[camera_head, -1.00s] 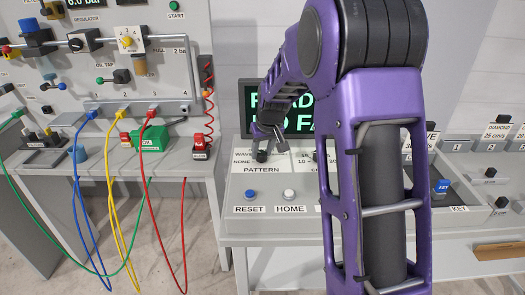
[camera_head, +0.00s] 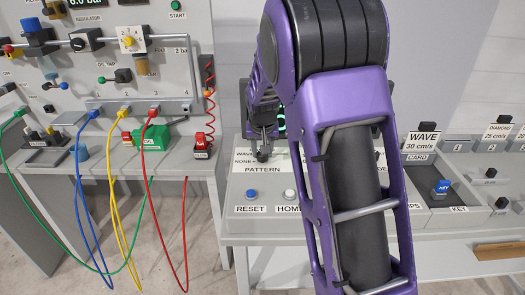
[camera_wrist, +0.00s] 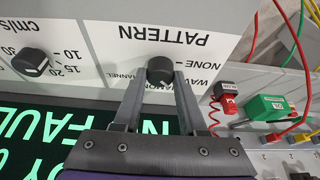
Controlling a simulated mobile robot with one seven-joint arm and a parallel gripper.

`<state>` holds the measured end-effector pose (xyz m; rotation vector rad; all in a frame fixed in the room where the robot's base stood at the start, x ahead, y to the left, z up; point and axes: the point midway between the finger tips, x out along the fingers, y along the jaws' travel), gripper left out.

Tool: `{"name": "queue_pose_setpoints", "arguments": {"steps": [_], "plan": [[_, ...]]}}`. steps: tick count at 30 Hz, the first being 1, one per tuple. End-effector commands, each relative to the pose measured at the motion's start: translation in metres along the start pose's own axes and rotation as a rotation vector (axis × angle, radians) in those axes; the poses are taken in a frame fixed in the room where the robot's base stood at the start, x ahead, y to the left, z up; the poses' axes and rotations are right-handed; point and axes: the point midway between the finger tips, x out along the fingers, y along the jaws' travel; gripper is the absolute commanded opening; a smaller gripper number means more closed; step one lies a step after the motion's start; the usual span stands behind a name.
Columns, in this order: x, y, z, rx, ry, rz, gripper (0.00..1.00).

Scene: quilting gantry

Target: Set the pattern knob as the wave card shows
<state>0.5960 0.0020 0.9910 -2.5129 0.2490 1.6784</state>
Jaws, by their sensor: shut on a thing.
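The black pattern knob (camera_wrist: 160,70) sits on the white panel under the word PATTERN, upside down in the wrist view. My gripper (camera_wrist: 160,77) has one finger on each side of the knob and is shut on it. Labels NONE, WAVE and CHANNEL, plus a partly covered one, lie around the knob. Its pointer direction cannot be told. In the head view the knob (camera_head: 262,156) is low under my gripper (camera_head: 263,148). The wave card (camera_head: 422,139) reads WAVE 30 cm/s and stands to the right of my arm.
A speed knob (camera_wrist: 30,62) marked cm/s is beside the pattern knob. The dark screen (camera_wrist: 70,128) with green letters is close to my fingers. A blue RESET button (camera_head: 251,194) and white HOME button (camera_head: 290,194) sit in front. Cables hang at the left.

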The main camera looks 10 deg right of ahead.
Motion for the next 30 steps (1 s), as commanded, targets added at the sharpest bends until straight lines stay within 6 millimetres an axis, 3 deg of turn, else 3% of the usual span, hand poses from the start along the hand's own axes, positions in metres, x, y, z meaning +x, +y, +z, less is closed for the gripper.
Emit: {"name": "queue_pose_setpoints", "arguments": {"steps": [3,4,8,20,23,30], "plan": [[0.0,0.0,0.0,0.0,0.0,0.0,0.0],[0.0,0.0,0.0,0.0,0.0,0.0,0.46],[0.0,0.0,0.0,0.0,0.0,0.0,0.7],[-0.007,0.0,-0.001,-0.001,0.001,-0.001,0.71],[-0.021,-0.001,-0.001,-0.001,0.003,-0.002,0.71],[-0.078,0.0,-0.002,0.0,0.005,-0.003,0.71]]}}
